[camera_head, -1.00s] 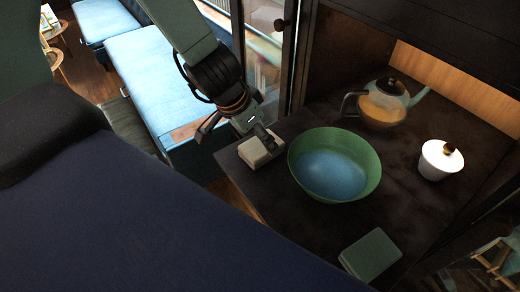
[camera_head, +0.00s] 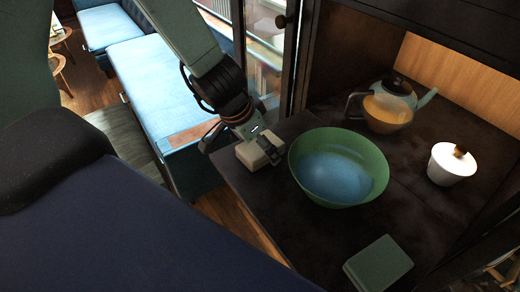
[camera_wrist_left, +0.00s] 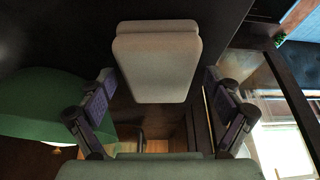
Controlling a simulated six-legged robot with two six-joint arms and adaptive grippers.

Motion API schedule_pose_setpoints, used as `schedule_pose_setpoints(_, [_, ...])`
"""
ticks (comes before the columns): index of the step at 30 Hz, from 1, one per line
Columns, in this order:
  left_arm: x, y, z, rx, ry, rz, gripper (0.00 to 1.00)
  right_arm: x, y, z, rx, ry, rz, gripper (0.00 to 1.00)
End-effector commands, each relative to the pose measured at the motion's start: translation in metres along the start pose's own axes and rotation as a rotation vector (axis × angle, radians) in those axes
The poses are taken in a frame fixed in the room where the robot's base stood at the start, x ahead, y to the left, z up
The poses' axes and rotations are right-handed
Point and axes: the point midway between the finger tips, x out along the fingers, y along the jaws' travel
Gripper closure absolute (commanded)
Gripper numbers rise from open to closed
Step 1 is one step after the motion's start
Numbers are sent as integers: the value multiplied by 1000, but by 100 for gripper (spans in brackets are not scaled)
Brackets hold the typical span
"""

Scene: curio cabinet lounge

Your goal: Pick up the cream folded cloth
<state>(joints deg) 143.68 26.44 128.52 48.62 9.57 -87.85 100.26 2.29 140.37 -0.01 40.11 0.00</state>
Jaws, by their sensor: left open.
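The cream folded cloth (camera_head: 258,153) lies at the left corner of the dark shelf, left of the green bowl. In the left wrist view the cloth (camera_wrist_left: 157,62) is between and just beyond the two fingers. My left gripper (camera_head: 240,143) is at the cloth, partly covering it from above in the head view. It also shows in the left wrist view (camera_wrist_left: 158,108), with its fingers spread wide on either side and a gap between each finger and the cloth. It is open and empty. My right gripper is not in view.
The green bowl (camera_head: 376,170) stands close to the right of the cloth and gripper. A glass cabinet door (camera_head: 266,50) stands behind the gripper.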

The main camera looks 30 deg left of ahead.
Motion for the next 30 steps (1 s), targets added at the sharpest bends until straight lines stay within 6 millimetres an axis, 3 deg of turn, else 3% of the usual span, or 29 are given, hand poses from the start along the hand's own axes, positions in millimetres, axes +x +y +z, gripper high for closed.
schedule_pose_setpoints(21, [5, 1, 0, 0, 0, 0, 10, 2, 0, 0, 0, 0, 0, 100])
schedule_pose_setpoints(30, [5, 1, 0, 0, 0, 0, 36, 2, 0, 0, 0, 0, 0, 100])
